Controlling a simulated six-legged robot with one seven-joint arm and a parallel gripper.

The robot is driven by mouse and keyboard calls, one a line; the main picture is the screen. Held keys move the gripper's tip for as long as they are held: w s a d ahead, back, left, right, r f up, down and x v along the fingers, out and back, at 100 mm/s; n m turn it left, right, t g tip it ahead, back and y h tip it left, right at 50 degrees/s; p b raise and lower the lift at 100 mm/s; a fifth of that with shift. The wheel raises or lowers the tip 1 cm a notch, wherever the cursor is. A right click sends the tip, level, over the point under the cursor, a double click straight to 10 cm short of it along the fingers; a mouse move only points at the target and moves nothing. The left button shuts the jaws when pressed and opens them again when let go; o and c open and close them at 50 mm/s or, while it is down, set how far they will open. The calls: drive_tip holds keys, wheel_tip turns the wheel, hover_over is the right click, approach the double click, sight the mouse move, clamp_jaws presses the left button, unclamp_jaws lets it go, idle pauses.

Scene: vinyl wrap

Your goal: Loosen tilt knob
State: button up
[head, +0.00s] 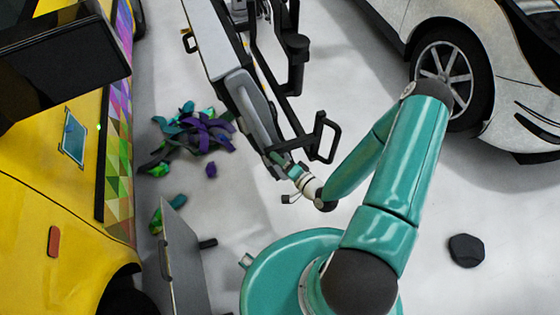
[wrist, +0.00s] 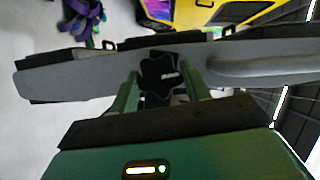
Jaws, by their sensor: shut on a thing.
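The tilt knob (wrist: 159,73) is a black lobed knob on the side of a long grey machine part, in the middle of the wrist view. My gripper (wrist: 160,88) has its two green fingers on either side of the knob, shut on it. In the head view my gripper (head: 281,160) reaches the lower end of the grey and black machine (head: 250,105). The knob itself is hidden there behind the gripper and the machine.
A yellow vehicle (head: 50,220) with a patterned side stands at the left, and a white car (head: 475,75) at the upper right. Purple, teal and green scraps (head: 200,132) lie on the pale floor. A grey panel (head: 183,265) stands at the lower left. A black handle (head: 325,137) sticks out beside my gripper.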

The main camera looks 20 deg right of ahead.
drive_tip(key=n+h, duration=0.3)
drive_tip(key=n, duration=0.1)
drive_tip(key=n+h, duration=0.3)
drive_tip(key=n, duration=0.2)
drive_tip(key=a+n+g+h, duration=0.1)
drive_tip(key=n+h, duration=0.1)
drive_tip(key=n, duration=0.3)
drive_tip(key=shift+s+r+h, duration=0.1)
drive_tip(key=shift+r+h, duration=0.05)
drive_tip(key=shift+h, duration=0.25)
idle(0.8)
drive_tip(key=o, duration=1)
drive_tip(key=shift+s+r, duration=0.1)
